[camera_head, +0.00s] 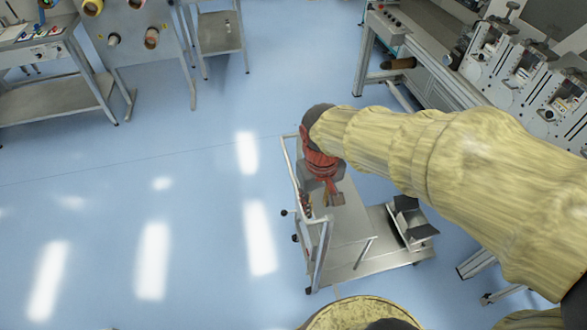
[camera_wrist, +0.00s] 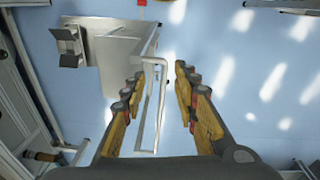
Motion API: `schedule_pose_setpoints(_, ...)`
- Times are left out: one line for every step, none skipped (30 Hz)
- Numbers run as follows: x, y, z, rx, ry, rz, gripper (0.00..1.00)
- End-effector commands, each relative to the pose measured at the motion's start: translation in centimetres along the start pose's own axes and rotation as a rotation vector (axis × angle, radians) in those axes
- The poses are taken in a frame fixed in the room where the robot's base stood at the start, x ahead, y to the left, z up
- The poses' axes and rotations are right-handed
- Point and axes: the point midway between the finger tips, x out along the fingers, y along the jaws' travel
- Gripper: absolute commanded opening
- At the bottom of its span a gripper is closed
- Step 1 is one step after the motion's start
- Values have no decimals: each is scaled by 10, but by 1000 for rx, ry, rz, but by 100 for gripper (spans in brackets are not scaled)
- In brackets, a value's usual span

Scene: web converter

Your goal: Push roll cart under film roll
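The roll cart (camera_head: 345,262) is a low metal cart with a pale tubular push handle (camera_head: 291,168) on its left side and a grey V-shaped cradle (camera_head: 408,228) at its right end. A dark brown film roll (camera_head: 398,63) sticks out from the machine at the upper right; it also shows in the wrist view (camera_wrist: 40,156). My gripper (camera_head: 320,198) points down over the cart's handle end. In the wrist view its fingers (camera_wrist: 158,78) are spread, with the handle (camera_wrist: 160,105) seen between them. Contact with the handle cannot be told.
The converting machine (camera_head: 425,70) stands at upper right with control units (camera_head: 500,65). A workbench (camera_head: 50,90) and a rack with small rolls (camera_head: 130,45) stand at upper left. The blue floor (camera_head: 180,200) is clear left of the cart and between cart and machine.

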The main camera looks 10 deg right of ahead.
Motion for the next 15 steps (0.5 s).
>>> schedule_pose_setpoints(-2,-2,-12,-9,-35,7,30)
schedule_pose_setpoints(0,-2,-18,-12,-49,12,30)
schedule_pose_setpoints(3,-4,-27,-17,-69,18,30)
schedule_pose_setpoints(6,-4,-34,-19,-82,23,30)
schedule_pose_setpoints(10,-5,-40,-21,-97,29,30)
schedule_pose_setpoints(15,-6,-49,-24,-114,37,30)
schedule_pose_setpoints(19,-7,-55,-25,-127,42,30)
schedule_pose_setpoints(24,-8,-62,-26,-138,49,30)
schedule_pose_setpoints(31,-10,-70,-28,-154,58,30)
schedule_pose_setpoints(36,-10,-77,-27,-163,65,30)
schedule_pose_setpoints(42,-11,-84,-25,-173,71,30)
schedule_pose_setpoints(50,-12,-93,-24,-181,81,30)
schedule_pose_setpoints(56,-13,-99,-22,-187,89,30)
schedule_pose_setpoints(62,-14,-106,-19,-190,95,30)
schedule_pose_setpoints(70,-14,-115,-13,-192,105,30)
